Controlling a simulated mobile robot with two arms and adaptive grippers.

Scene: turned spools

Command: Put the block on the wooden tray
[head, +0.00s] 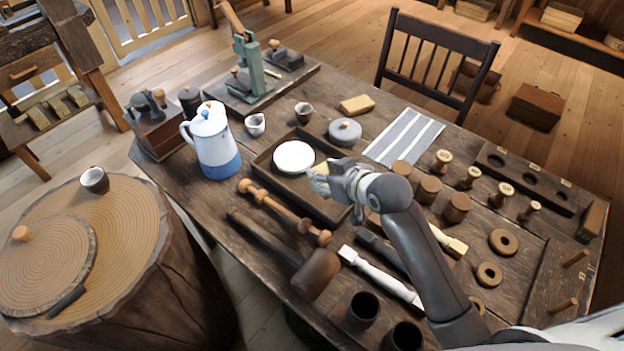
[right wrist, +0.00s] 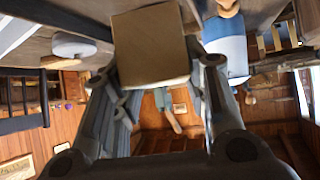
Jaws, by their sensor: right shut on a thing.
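The block (head: 320,169) is pale wood and is held in my right gripper (head: 322,181). In the right wrist view the block (right wrist: 151,46) sits between the two fingers, which are shut on it. The wooden tray (head: 297,188) is dark, rectangular and shallow, in the middle of the table. A white round dish (head: 293,157) lies in its far left part. My right gripper and the block appear over the tray's right part; their height above it is hard to tell. My left gripper is not in view.
A blue and white jug (head: 216,145) stands left of the tray. A turned spindle (head: 283,211) and a mallet (head: 314,273) lie in front. A grey lidded pot (head: 345,131) and a tan block-shaped piece (head: 357,104) are behind. Several spools stand at the right.

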